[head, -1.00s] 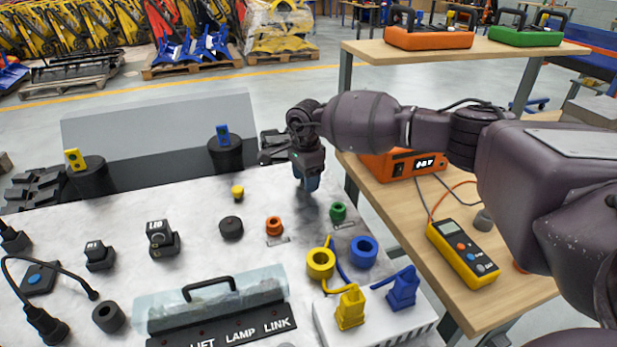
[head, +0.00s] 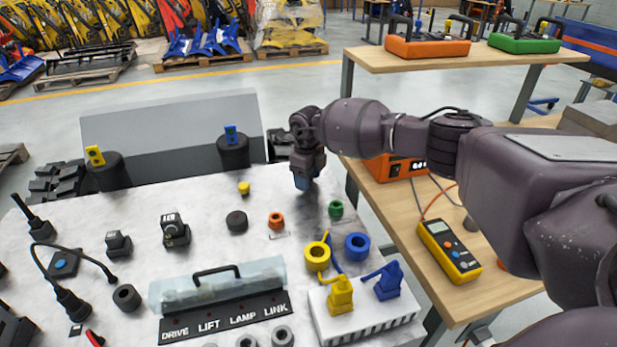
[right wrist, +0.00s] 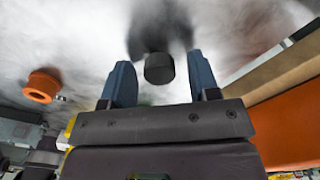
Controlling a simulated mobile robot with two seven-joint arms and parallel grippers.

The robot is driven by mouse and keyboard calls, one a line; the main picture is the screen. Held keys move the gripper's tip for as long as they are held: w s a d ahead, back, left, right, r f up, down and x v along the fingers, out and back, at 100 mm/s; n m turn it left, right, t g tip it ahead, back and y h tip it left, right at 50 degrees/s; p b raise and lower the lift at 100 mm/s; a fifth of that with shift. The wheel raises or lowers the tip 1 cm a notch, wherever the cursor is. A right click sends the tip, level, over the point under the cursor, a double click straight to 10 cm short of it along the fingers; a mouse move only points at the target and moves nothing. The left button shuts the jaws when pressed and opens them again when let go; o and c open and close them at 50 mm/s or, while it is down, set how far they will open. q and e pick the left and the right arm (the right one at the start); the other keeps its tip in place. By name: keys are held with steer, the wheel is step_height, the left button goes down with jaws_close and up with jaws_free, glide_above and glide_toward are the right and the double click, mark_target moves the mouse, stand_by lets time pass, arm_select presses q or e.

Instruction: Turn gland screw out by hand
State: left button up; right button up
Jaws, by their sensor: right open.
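My right gripper (head: 304,184) points down at the back right of the white panel (head: 130,195), left of and behind a green round fitting (head: 336,209). In the right wrist view its two blue fingers (right wrist: 160,85) are open, with a dark round piece (right wrist: 159,68) in the gap between them. The fingers appear clear of it on both sides. I cannot tell for sure that this piece is the gland screw; in the head view the gripper hides that spot. An orange ring (head: 276,220) stands nearer the front; an orange ring also shows in the right wrist view (right wrist: 42,85). My left gripper is not in view.
A yellow ring (head: 317,256) and blue ring (head: 357,246) lie by a white block (head: 365,325). A clear cover (head: 217,286) stands at the front. To the right, a wooden bench (head: 470,300) holds a multimeter (head: 448,250) and an orange box (head: 395,167).

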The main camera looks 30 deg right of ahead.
steer(key=m+p, duration=0.1)
steer(key=m, duration=0.2)
steer(key=r+m+p, duration=0.1)
steer(key=m, duration=0.1)
steer(key=shift+m, duration=1.1)
steer(key=shift+f+m+p, duration=0.25)
steer(key=shift+m+p, duration=0.15)
steer(key=shift+m, duration=0.3)
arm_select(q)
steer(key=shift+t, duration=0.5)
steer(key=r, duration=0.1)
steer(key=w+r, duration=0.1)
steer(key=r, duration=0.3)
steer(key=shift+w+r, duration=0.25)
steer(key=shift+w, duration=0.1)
arm_select(e)
steer(key=shift+f, duration=0.15)
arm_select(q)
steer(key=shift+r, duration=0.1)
